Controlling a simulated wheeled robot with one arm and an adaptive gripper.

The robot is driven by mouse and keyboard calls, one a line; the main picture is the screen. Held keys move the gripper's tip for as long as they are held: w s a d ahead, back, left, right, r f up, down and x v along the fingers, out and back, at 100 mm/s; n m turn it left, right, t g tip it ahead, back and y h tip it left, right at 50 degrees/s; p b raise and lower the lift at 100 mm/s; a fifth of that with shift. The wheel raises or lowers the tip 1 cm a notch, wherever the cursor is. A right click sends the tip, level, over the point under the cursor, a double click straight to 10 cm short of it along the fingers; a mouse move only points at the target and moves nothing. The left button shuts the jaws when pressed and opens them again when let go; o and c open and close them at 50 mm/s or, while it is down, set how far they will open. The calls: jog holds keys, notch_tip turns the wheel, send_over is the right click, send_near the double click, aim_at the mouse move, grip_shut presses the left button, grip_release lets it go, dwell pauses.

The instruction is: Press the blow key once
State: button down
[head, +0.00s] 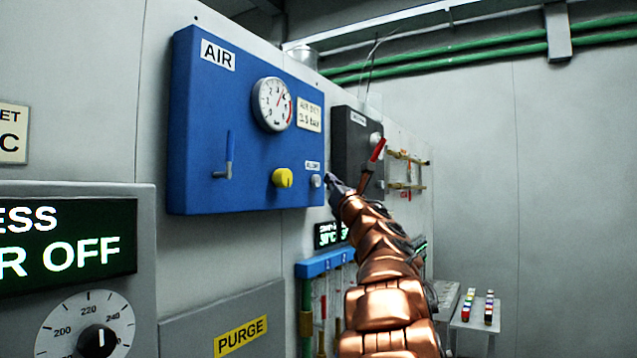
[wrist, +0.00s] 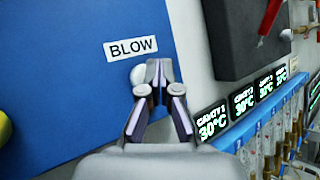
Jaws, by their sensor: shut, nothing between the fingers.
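The blow key is a small round light-grey button on the blue AIR panel (head: 240,150). In the head view the blow key (head: 316,181) sits at the panel's lower right, under a small white label. In the wrist view the key (wrist: 137,75) is below the BLOW label (wrist: 131,48) and partly hidden behind my gripper. My gripper (head: 332,180) is shut and empty, its tips just right of the key in the head view. In the wrist view the closed gripper tips (wrist: 159,68) overlap the key's right side. I cannot tell whether they touch it.
A dark box (head: 352,140) with a red-handled lever (head: 378,150) is to the right. Temperature displays (wrist: 241,101) and a blue manifold (head: 318,264) are below right.

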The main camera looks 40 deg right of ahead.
jog(key=s, duration=0.2)
jog(key=s+d, duration=0.1)
jog(key=s, duration=0.1)
jog(key=shift+s+d, duration=0.15)
jog(key=shift+s, duration=0.1)
dwell(0.8)
jog(key=s+a+f+m+g+y, duration=0.1)
jog(key=s+a+f+m+g, duration=0.1)
jog(key=a+f+m+g, duration=0.75)
jog(key=s+a+f+m, duration=0.1)
jog(key=a+f+m, duration=0.4)
jog(key=f, duration=1)
jog(key=s+a+f+m+g+y, duration=0.1)
jog(key=s+a+f+m+g, duration=0.1)
jog(key=a+f+m+g, duration=0.6)
jog(key=s+a+f+m+g+y, duration=0.1)
jog(key=s+a+f+m+y, duration=0.1)
jog(key=s+a+f, duration=0.6)
jog(key=s+a+f+m+g+y, duration=0.1)
jog(key=s+a+f+m+y, duration=0.15)
jog(key=s+a+f, duration=0.55)
jog(key=s+a+f+m+g+y, duration=0.2)
jog(key=s+a+f+g, duration=0.2)
jog(key=s+a+f, duration=0.4)
jog(key=s, duration=0.4)
jog(key=shift+s, duration=0.4)
